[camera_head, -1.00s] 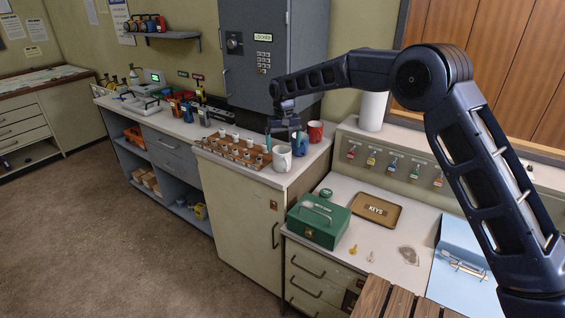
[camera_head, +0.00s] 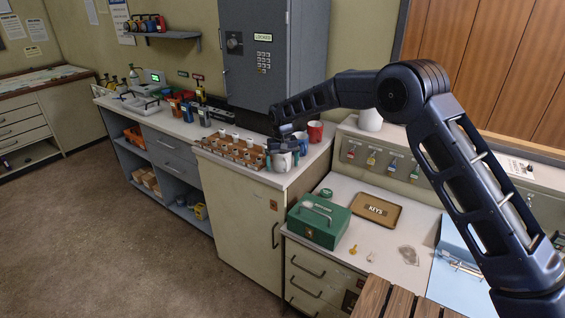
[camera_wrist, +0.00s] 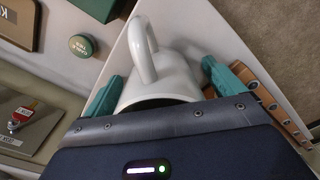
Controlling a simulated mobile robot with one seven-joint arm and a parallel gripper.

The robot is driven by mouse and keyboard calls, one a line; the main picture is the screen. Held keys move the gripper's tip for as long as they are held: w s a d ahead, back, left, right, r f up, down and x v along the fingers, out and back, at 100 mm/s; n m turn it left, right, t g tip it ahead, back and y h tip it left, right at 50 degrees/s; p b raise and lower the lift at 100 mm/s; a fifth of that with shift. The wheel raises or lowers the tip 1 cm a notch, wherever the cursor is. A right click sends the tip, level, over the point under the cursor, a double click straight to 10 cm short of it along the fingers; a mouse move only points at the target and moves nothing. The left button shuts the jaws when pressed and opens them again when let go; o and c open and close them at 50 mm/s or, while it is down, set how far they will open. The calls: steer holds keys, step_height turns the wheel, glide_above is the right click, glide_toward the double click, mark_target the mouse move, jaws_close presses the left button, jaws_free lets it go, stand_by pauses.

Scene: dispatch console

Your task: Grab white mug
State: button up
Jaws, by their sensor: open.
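The white mug (camera_head: 281,161) stands on the cabinet top, partly hidden by my gripper in the head view. In the wrist view the white mug (camera_wrist: 160,75) lies between my two teal fingers, its handle pointing up and away. My gripper (camera_wrist: 158,85) is open, with one finger on each side of the mug and gaps still showing. In the head view my gripper (camera_head: 283,147) is low over the mug.
A red mug (camera_head: 315,131) and a blue mug (camera_head: 300,142) stand close behind the white mug. A wooden rack with several pieces (camera_head: 235,151) is just left. A green cash box (camera_head: 318,221) sits on the lower desk.

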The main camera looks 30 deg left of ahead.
steer(key=shift+c, duration=0.4)
steer(key=c, duration=1.1)
steer(key=shift+c, duration=0.2)
